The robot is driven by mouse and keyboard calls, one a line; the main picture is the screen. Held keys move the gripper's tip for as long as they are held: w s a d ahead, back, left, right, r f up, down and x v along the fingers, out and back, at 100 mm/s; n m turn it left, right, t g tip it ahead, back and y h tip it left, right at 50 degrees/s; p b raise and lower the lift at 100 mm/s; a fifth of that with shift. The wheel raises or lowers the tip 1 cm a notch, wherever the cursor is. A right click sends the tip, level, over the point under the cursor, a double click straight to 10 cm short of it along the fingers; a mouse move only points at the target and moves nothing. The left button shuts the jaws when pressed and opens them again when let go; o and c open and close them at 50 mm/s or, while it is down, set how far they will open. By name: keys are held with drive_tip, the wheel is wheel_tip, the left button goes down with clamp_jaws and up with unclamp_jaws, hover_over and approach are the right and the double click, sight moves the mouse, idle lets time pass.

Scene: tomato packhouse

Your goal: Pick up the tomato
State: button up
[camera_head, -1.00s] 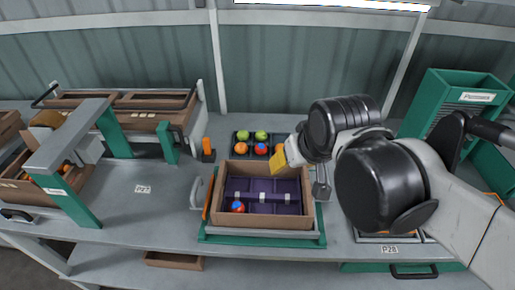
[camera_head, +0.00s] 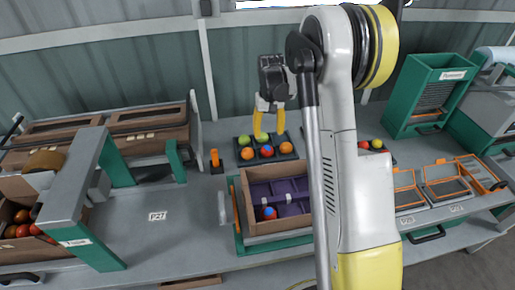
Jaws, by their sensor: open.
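Several tomatoes sit in a dark tray (camera_head: 239,159) on the bench behind the crate. Its back row shows green tomatoes (camera_head: 243,140) and (camera_head: 262,138). Its front row shows an orange one (camera_head: 247,153), a red-and-blue one (camera_head: 266,151) and another orange one (camera_head: 286,147). My gripper (camera_head: 270,132) is open, its yellow fingers pointing down at the tray's back row. The left finger overlaps the right green tomato in the picture; contact cannot be told.
My arm hides the crate's right side. More tomatoes (camera_head: 370,144) lie right of my arm. A green labelled bin (camera_head: 430,90) stands at the back right. The bench around the P21 label (camera_head: 158,216) is clear.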

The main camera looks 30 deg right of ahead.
sight(268, 147)
wheel_tip(268, 147, down, 6)
drive_tip(key=shift+d+r+b, duration=0.1)
drive_tip(key=shift+d+b, duration=0.05)
drive_tip(key=shift+b, duration=0.75)
drive_tip(key=f, duration=0.1)
drive_tip(key=f+b, duration=0.1)
drive_tip(key=f, duration=0.1)
drive_tip(key=f+b, duration=0.1)
drive_tip(key=f, duration=0.1)
drive_tip(key=shift+w+f, duration=0.2)
drive_tip(key=shift+w, duration=0.2)
drive_tip(key=shift+r, duration=0.1)
drive_tip(key=c, duration=0.6)
